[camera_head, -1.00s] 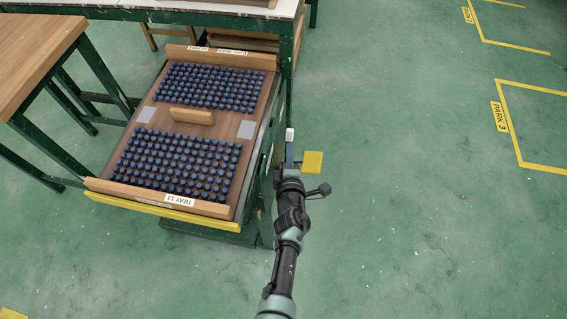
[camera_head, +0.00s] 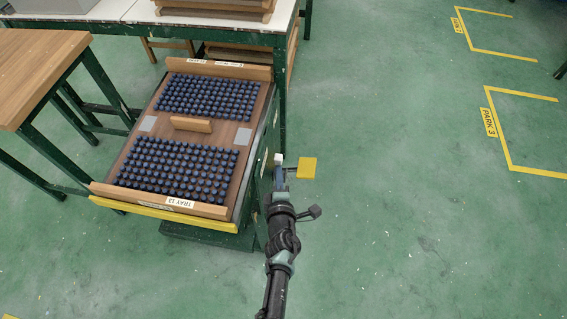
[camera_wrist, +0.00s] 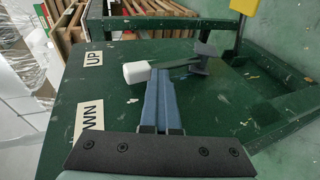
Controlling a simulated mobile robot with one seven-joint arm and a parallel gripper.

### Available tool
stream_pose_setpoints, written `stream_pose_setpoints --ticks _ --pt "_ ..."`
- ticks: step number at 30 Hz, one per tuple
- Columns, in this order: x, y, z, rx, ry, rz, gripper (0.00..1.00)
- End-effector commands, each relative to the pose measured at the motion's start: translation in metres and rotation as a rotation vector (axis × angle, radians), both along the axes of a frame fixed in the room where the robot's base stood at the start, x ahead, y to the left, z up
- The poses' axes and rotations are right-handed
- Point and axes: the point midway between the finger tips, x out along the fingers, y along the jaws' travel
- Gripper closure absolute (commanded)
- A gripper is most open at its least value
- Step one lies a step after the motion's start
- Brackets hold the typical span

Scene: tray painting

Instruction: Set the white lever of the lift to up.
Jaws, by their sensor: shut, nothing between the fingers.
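The white lever knob (camera_wrist: 137,72) sits at the end of a dark lever arm that runs right to a dark pivot piece (camera_wrist: 207,55) on the green lift panel. A UP label (camera_wrist: 93,58) and a partly hidden DOWN label (camera_wrist: 89,118) are left of the knob. The knob points between them, nearer UP. My gripper (camera_wrist: 160,74) is shut and empty, its blue fingers just right of the knob, against or very near the lever arm; I cannot tell whether they touch. In the head view the white knob (camera_head: 278,158) is just beyond my gripper (camera_head: 279,168).
The lift carries a wooden tray (camera_head: 178,123) with rows of blue pieces. A yellow plate (camera_head: 307,168) stands right of the knob, and a yellow part (camera_wrist: 243,6) shows in the wrist view. A wooden table (camera_head: 35,70) is left. The floor at right is free.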

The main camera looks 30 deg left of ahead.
Motion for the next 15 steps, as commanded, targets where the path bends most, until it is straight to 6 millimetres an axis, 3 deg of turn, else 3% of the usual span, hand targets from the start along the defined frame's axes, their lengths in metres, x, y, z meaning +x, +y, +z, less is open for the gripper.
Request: stream_pose_setpoints --ticks 1,15 --pt "0.014 -0.014 0.041 0.027 -0.048 -0.028 1.00" --pt "-0.042 -0.040 0.065 0.022 -0.040 -0.022 1.00"
